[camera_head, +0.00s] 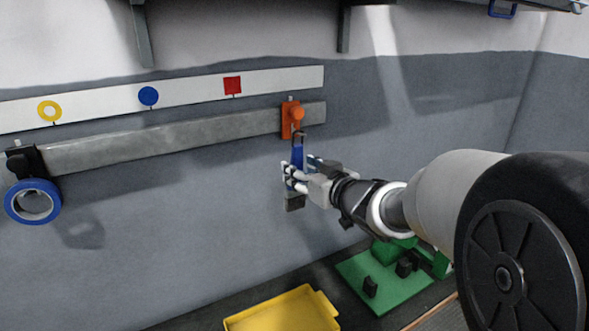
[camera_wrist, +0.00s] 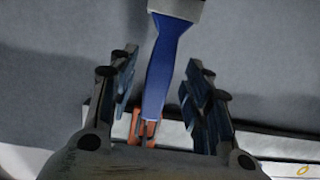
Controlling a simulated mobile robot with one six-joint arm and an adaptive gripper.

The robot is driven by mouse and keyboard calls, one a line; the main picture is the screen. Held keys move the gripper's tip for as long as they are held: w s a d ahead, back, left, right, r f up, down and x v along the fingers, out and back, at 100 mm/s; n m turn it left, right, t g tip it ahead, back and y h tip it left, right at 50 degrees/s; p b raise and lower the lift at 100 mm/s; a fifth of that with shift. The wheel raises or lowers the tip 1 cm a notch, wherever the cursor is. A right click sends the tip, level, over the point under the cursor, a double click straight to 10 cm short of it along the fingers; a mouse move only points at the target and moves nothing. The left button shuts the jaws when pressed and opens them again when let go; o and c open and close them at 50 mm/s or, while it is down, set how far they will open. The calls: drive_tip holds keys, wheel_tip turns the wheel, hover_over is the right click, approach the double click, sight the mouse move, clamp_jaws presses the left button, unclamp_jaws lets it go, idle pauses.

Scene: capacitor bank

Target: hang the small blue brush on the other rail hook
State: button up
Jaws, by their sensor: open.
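The small blue brush (camera_head: 298,150) hangs handle up below the orange hook (camera_head: 291,117) at the right end of the grey rail (camera_head: 170,141), its dark head lowest. My gripper (camera_head: 301,172) is at the brush from the right, with its fingers on either side of the handle. In the wrist view the blue handle (camera_wrist: 164,62) runs between the two open fingers (camera_wrist: 161,72), with visible gaps on both sides. The orange hook (camera_wrist: 143,130) shows near its loop end. A black hook (camera_head: 22,159) at the rail's left end carries a blue tape roll (camera_head: 33,201).
A white strip (camera_head: 190,91) above the rail bears a yellow ring, a blue dot and a red square. A yellow tray (camera_head: 285,312) and a green base (camera_head: 385,284) with dark parts lie below. The wall between the hooks is clear.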

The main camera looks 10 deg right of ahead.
drive_tip(key=shift+s, duration=0.1)
drive_tip(key=v, duration=1.2)
drive_tip(key=s+d+f+m+g+h+b, duration=0.2)
drive_tip(key=s+d+f+m+g+h, duration=0.25)
drive_tip(key=s+h, duration=0.3)
drive_tip(key=s+a+f+g+y, duration=0.1)
drive_tip(key=s+a+f+g, duration=0.2)
drive_tip(key=s, duration=0.6)
drive_tip(key=s+a+f+g+y, duration=0.1)
drive_tip(key=s+a+f+g, duration=0.2)
drive_tip(key=s+f, duration=0.3)
drive_tip(key=s+a+n+p, duration=0.1)
drive_tip(key=s, duration=0.2)
drive_tip(key=shift+s+a, duration=0.3)
drive_tip(key=shift+a, duration=0.1)
drive_tip(key=shift+f+y, duration=0.1)
drive_tip(key=shift+y, duration=0.15)
drive_tip(key=shift+c, duration=0.3)
